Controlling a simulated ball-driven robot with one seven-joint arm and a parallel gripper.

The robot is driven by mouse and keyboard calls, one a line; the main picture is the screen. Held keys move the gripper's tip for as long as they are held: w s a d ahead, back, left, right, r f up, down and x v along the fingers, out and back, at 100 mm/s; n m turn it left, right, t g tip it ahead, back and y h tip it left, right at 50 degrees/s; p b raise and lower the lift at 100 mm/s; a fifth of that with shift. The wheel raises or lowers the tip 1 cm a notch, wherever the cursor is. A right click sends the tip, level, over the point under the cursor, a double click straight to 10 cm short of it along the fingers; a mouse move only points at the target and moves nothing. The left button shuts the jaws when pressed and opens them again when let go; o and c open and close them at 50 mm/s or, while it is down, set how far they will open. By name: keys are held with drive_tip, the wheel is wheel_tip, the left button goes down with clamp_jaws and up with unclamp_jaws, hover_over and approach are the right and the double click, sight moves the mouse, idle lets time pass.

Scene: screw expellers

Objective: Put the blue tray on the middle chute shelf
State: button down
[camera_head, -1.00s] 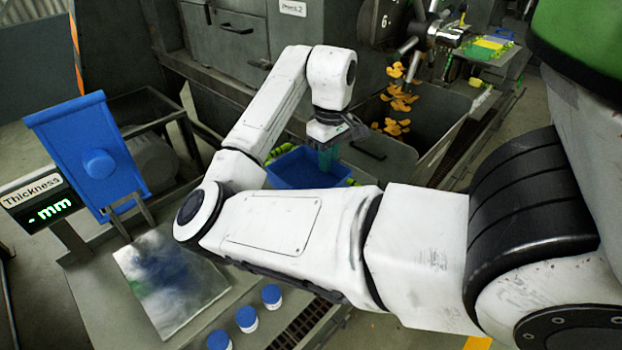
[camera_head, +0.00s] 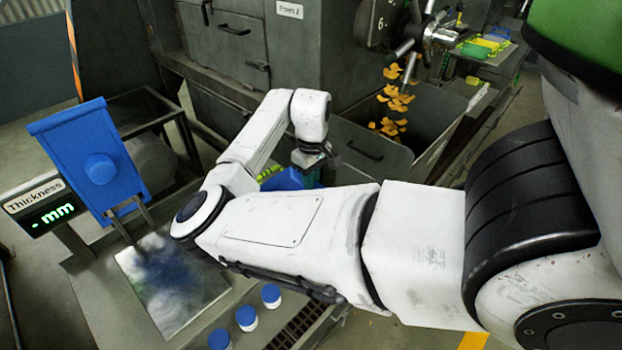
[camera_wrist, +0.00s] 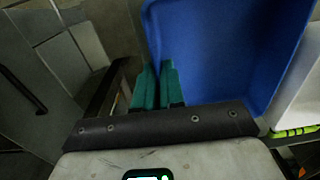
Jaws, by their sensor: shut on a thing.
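The blue tray (camera_head: 287,181) shows in the head view just beyond my forearm, which hides most of it. It also fills the upper right of the wrist view (camera_wrist: 228,45), where its inside looks empty. My gripper (camera_head: 311,176) is at the tray's right side in the head view. In the wrist view its green fingers (camera_wrist: 158,90) are close together at the tray's left edge, shut on it. The exact contact is hard to see. I cannot make out which surface is the middle chute shelf.
A grey press (camera_head: 290,60) stands behind. Orange flakes (camera_head: 395,95) hang over an open grey bin (camera_head: 375,150) to its right. At left are a thickness display (camera_head: 45,208), a blue device (camera_head: 92,165) and a metal plate (camera_head: 172,283). Three blue-lidded jars (camera_head: 246,318) stand at the front.

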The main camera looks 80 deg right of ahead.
drive_tip(key=c, duration=1.7)
unclamp_jaws()
drive_tip(key=shift+f, duration=0.15)
drive_tip(key=o, duration=0.5)
drive_tip(key=shift+c, duration=0.2)
